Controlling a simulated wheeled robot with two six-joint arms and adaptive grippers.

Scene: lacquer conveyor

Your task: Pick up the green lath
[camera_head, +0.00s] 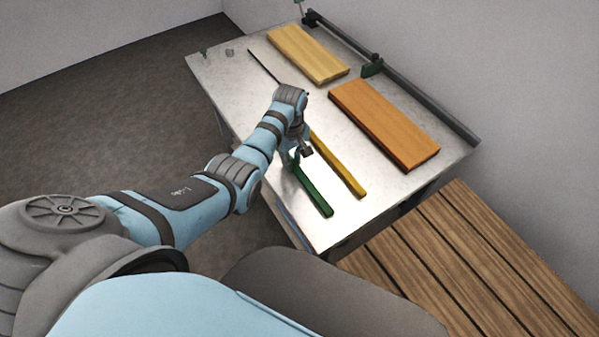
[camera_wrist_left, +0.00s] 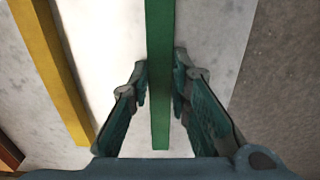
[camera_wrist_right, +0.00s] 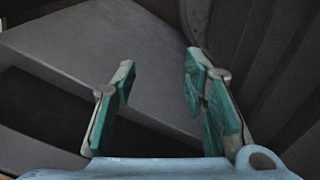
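The green lath (camera_head: 314,195) lies on the metal tabletop near its front left edge, and its far part is hidden under my left arm. In the left wrist view the green lath (camera_wrist_left: 160,60) runs lengthwise between the two fingers of my left gripper (camera_wrist_left: 160,85). In the head view my left gripper (camera_head: 298,158) is just above the lath. My right gripper (camera_wrist_right: 158,80) is open and empty in the right wrist view; it is not in the head view.
A yellow lath (camera_head: 340,166) lies right beside the green one, and it shows in the left wrist view (camera_wrist_left: 52,65). An orange board (camera_head: 385,125) and a pale wooden board (camera_head: 308,53) lie farther back. A dark rail (camera_head: 420,103) edges the metal table (camera_head: 225,75). A slatted wooden platform (camera_head: 470,260) stands right.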

